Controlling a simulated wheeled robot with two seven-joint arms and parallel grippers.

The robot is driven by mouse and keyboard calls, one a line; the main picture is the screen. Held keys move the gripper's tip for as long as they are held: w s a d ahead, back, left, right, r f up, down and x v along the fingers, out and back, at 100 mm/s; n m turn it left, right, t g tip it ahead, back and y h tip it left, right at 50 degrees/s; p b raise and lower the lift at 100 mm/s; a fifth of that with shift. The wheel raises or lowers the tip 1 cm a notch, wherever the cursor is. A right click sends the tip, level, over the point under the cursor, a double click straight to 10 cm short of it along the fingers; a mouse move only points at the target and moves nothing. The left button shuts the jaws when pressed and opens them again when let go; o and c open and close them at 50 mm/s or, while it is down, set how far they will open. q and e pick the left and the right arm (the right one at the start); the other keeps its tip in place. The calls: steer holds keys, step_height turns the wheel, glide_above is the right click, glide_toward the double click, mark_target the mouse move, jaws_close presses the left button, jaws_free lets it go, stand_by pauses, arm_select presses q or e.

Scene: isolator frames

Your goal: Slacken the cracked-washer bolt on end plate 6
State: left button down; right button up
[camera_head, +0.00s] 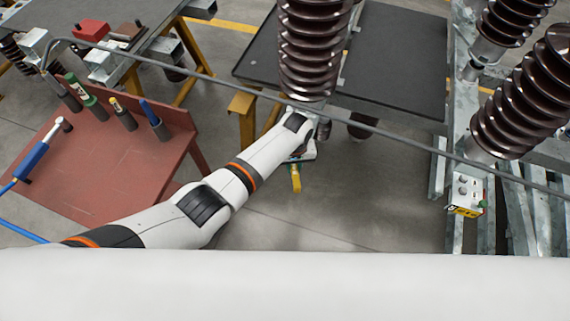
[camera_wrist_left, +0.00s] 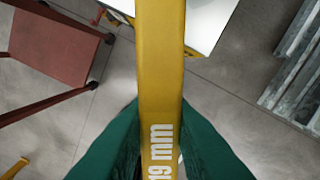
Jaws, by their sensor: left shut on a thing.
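My left gripper (camera_head: 299,157) is below the left brown ribbed insulator, partly hidden by my wrist. In the left wrist view its green fingers (camera_wrist_left: 156,135) are shut on a yellow spanner (camera_wrist_left: 161,70) marked "19 mm". The spanner's yellow end (camera_head: 295,180) hangs below the gripper in the head view. A metal end plate (camera_head: 464,193) with a yellow label sits under the right insulators; its number is too small to read surely. A white plate (camera_wrist_left: 205,22) lies behind the spanner in the wrist view. No cracked washer can be made out. My right gripper is not in view.
A red tool stand (camera_head: 130,160) on the left holds several upright tools and a blue-handled wrench (camera_head: 38,155) with a blue hose. A dark table (camera_head: 400,70) stands behind; galvanised framing (camera_head: 520,215) is at right.

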arm_select(q)
steer(key=shift+w+d+n, duration=0.1)
steer(key=shift+d+n, duration=0.3)
steer(key=shift+d, duration=0.05)
step_height(320, 180, up, 2)
steer(key=shift+r+p, duration=0.1)
steer(key=shift+p, duration=1.05)
steer(key=shift+a, duration=0.1)
